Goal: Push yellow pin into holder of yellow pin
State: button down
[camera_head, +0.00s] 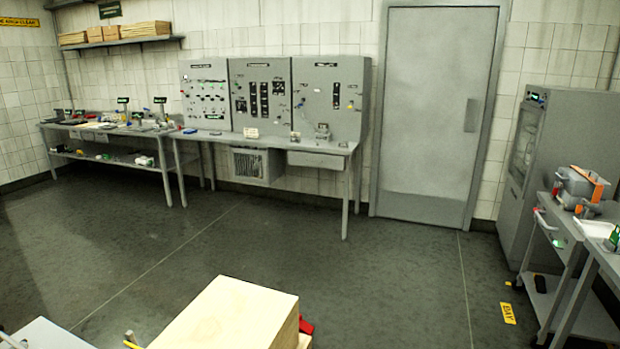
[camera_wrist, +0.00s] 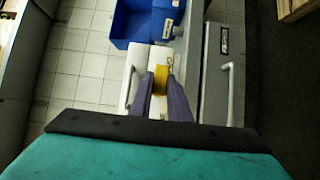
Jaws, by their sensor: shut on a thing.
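In the wrist view, my gripper (camera_wrist: 160,88) has its two purple fingers closed on the yellow pin (camera_wrist: 160,76). Only a short yellow stretch shows between the fingertips; the rest of the pin is hidden. A white surface lies just behind and beside the fingertips. Whether the pin touches it, I cannot tell. I cannot make out the holder of the yellow pin in either view. My gripper does not show clearly in the head view.
In the wrist view, a blue bin (camera_wrist: 124,20) lies beyond the fingers and a grey unit with a pale handle (camera_wrist: 229,92) stands at the right. In the head view, a pale wooden block (camera_head: 230,315) is in the foreground; the floor (camera_head: 380,275) beyond is open. Benches line the back wall.

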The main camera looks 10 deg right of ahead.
jog(key=shift+w, duration=0.1)
jog(key=w+a+r+n+t+h+p, duration=0.1)
jog(key=w+a+n+t+h, duration=0.25)
jog(key=w, duration=0.75)
jog(key=w+a+r+n+t+h+p, duration=0.15)
jog(key=w+a, duration=0.35)
jog(key=w, duration=0.6)
jog(key=w+a+r+n+t+h+p, duration=0.1)
jog(key=w+a+n+t+h, duration=0.3)
jog(key=w, duration=0.7)
jog(key=w+a+r+n+t+p, duration=0.2)
jog(key=w+a+n+t, duration=0.35)
jog(key=w+a, duration=1.1)
jog(key=w+a+r+n+t+y+p, duration=0.1)
jog(key=a+t, duration=0.3)
jog(key=a, duration=0.7)
jog(key=w+a+n+t+y+p, duration=0.1)
jog(key=w+a+n+t, duration=0.1)
jog(key=a, duration=1)
jog(key=w+a+r+n+t+y+p, duration=0.1)
jog(key=w+a+t, duration=0.3)
jog(key=a, duration=0.8)
jog(key=shift+a+r+n+t, duration=0.3)
jog(key=shift+n+t, duration=0.55)
jog(key=shift+t, duration=0.4)
jog(key=shift+d, duration=0.25)
